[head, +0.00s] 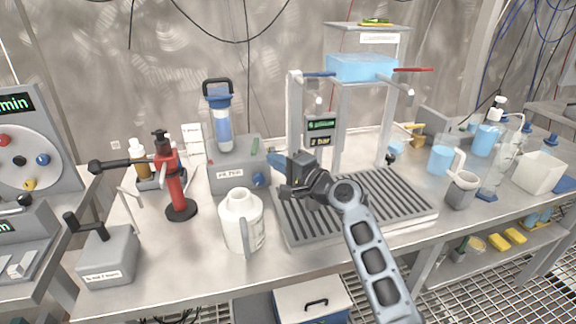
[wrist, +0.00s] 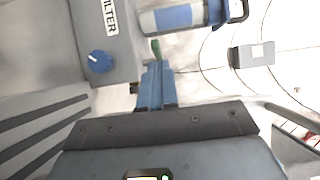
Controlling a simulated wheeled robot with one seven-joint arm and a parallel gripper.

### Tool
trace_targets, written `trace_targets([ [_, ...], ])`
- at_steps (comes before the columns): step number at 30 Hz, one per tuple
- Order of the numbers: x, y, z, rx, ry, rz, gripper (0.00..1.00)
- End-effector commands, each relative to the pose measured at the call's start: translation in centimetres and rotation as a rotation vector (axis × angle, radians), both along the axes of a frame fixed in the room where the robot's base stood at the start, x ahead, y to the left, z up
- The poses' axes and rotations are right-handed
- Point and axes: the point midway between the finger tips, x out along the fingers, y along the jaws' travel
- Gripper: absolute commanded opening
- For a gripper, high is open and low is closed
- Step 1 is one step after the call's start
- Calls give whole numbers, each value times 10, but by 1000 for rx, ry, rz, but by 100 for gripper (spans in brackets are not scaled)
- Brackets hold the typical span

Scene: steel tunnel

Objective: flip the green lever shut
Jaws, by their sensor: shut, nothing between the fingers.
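The green lever (head: 254,145) is a small green handle at the right edge of the grey filter box (head: 228,176) in the head view. In the wrist view the lever (wrist: 156,48) shows just beyond my fingertips, beside the box. My gripper (head: 273,158) is to the right of the box, above the back left of the slatted tray. Its blue fingers (wrist: 155,72) are shut together and empty, pointing at the lever. I cannot tell whether the fingertips touch it. The lever's pivot is mostly hidden behind the fingers.
A blue knob (head: 259,179) sits on the box front, and a clear blue filter cylinder (head: 221,120) stands on top. The slatted tray (head: 430,216) and a metal frame (head: 295,110) are to the right. A white jug (head: 238,222) and a red stand (head: 177,185) are in front.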

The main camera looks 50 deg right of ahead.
Motion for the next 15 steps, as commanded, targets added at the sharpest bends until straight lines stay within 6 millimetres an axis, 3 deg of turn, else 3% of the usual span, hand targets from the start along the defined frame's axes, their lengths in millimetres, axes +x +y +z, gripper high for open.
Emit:
trace_targets([
  [6,26,-2,1,-1,0,0,0],
  [15,33,-3,0,-1,0,-1,0],
])
